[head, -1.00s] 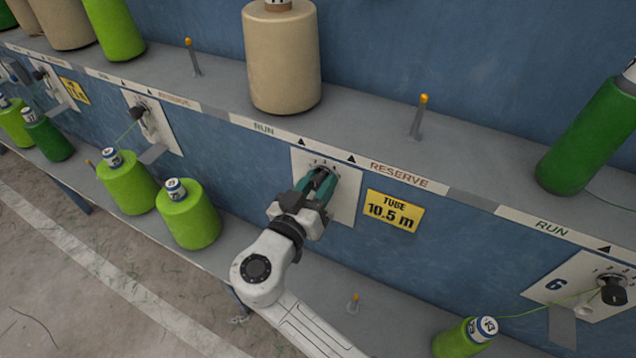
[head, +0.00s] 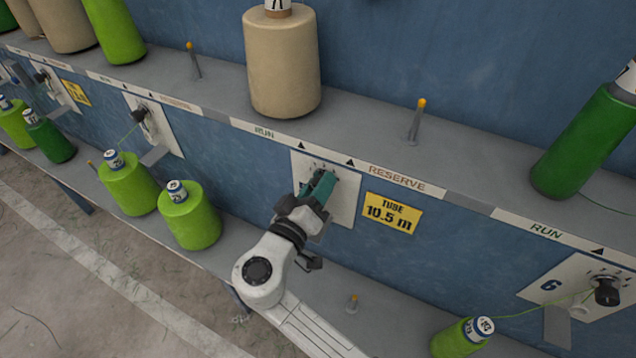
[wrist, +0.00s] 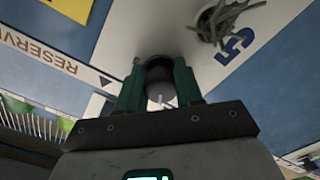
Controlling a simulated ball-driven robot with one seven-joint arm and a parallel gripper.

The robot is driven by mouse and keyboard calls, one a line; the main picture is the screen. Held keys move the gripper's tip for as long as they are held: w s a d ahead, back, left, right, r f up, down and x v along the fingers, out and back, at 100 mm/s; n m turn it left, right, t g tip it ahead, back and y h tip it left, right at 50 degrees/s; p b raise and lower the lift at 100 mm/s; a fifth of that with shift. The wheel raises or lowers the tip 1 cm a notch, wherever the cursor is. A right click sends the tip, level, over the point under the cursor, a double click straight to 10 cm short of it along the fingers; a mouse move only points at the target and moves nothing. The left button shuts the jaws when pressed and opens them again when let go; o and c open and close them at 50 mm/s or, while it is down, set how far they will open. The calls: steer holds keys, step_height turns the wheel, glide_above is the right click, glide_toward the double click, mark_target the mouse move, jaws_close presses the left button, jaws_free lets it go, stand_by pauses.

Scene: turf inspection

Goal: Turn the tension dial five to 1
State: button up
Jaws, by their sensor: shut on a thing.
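Dial five sits on a pale plate (head: 346,205) on the blue wall, under the RUN and RESERVE strip. My gripper (head: 322,186) is at this plate, its green fingers closed around the dial, which it mostly hides in the head view. In the wrist view the dark round knob (wrist: 160,76) shows between the two green fingers (wrist: 160,88) of my gripper. A blue 5 (wrist: 235,46) on the plate appears tilted there. A few small scale marks show above the fingers in the head view, too small to read. I cannot tell the dial's setting.
A yellow "TUBE 10.5 m" label (head: 391,213) is right of the plate. A beige cone (head: 282,65) stands on the shelf above. Green cones (head: 189,218) stand on the lower ledge to the left. Dial six (head: 607,291) is at the far right.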

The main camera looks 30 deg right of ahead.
steer(key=n+p, duration=0.3)
steer(key=n, duration=0.2)
steer(key=shift+s+n, duration=0.15)
steer(key=shift+n, duration=0.15)
steer(key=shift+n+p, duration=1.25)
steer(key=shift+n, duration=0.95)
steer(key=o, duration=1)
steer(key=shift+a, duration=0.1)
steer(key=v, duration=1)
steer(key=shift+s+a, duration=0.2)
